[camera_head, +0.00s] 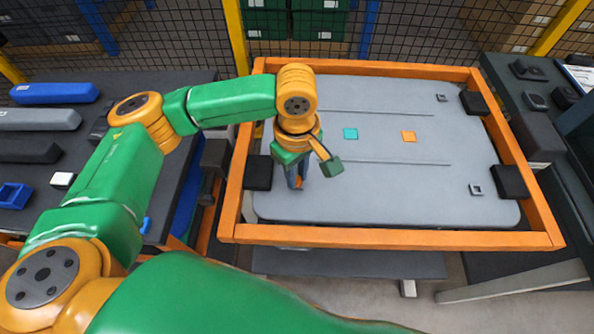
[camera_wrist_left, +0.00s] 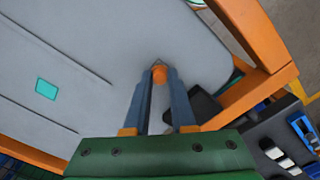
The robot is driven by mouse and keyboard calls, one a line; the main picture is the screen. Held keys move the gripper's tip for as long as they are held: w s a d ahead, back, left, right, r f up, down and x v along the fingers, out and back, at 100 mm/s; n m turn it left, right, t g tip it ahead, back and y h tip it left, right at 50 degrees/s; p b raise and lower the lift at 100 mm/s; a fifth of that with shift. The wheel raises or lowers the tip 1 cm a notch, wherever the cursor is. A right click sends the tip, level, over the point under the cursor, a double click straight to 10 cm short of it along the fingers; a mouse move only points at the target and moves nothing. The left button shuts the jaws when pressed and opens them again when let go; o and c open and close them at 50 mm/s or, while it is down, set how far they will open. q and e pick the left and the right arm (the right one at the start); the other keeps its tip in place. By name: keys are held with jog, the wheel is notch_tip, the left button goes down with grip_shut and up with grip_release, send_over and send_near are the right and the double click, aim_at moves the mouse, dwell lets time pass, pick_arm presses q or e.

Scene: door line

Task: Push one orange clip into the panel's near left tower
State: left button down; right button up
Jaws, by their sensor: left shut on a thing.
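The grey panel (camera_head: 380,195) lies flat in an orange frame (camera_head: 400,238). My left gripper (camera_head: 297,184) points down over the panel's near left part. Its fingers are shut on a small orange clip (camera_head: 299,182), which also shows between the fingertips in the left wrist view (camera_wrist_left: 159,74). A small grey edge at the clip's tip may be the near left tower, mostly hidden by the clip and fingers; I cannot tell whether they touch. Towers stand at the panel's near right (camera_head: 476,189) and far right (camera_head: 441,97). My right gripper is not in view.
Black blocks (camera_head: 258,172) sit along the frame's sides. A teal square (camera_head: 350,133) and an orange square (camera_head: 408,136) mark the panel. A dark table (camera_head: 110,200) at left holds a blue tray (camera_head: 12,196) and long bars. The panel's middle is clear.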

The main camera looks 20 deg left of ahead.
pick_arm(q)
jog(key=c, duration=0.7)
grip_release()
jog(key=shift+r, duration=3.55)
